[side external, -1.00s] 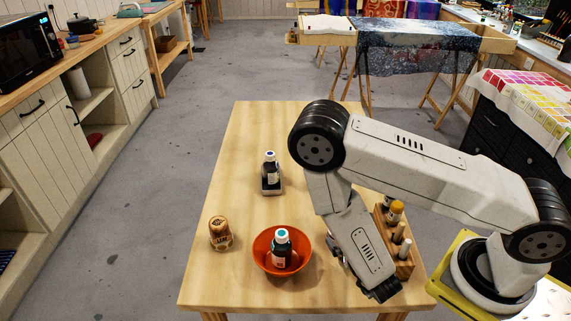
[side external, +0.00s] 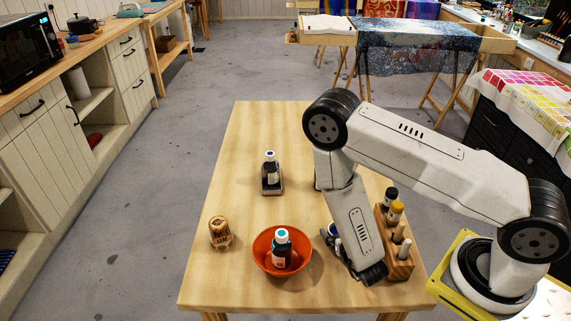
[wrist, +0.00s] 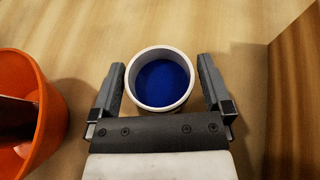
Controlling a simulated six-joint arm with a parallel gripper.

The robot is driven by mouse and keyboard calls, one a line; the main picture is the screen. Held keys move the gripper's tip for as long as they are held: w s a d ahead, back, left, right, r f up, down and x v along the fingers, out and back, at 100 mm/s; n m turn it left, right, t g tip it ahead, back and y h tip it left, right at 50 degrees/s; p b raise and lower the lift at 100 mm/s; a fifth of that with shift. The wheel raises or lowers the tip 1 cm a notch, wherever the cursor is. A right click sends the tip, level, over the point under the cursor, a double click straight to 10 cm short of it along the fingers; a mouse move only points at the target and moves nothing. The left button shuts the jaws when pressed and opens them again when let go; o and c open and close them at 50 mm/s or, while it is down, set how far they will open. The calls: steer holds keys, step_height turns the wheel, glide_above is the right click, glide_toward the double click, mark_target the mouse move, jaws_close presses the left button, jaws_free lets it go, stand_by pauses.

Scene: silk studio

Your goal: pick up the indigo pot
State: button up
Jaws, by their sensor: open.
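The indigo pot (wrist: 163,82) is a round white pot with deep blue contents, seen from above in the wrist view. It stands upright between the two fingers of my gripper (wrist: 160,68), with a small gap showing on each side. The fingers are open and reach along both sides of the pot. In the side external view my gripper (side external: 345,258) is low over the front right of the table, and only a sliver of the pot (side external: 333,229) shows beside it. My arm hides the rest.
An orange bowl (side external: 265,262) holding a bottle (side external: 281,255) stands close left of my gripper. A wooden rack (side external: 399,265) with several bottles stands close right. The table's back (side external: 290,125) is clear.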

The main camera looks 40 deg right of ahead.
stand_by(0.3)
steer(key=c, duration=1.1)
steer(key=shift+r, duration=0.1)
steer(key=shift+r, duration=4.85)
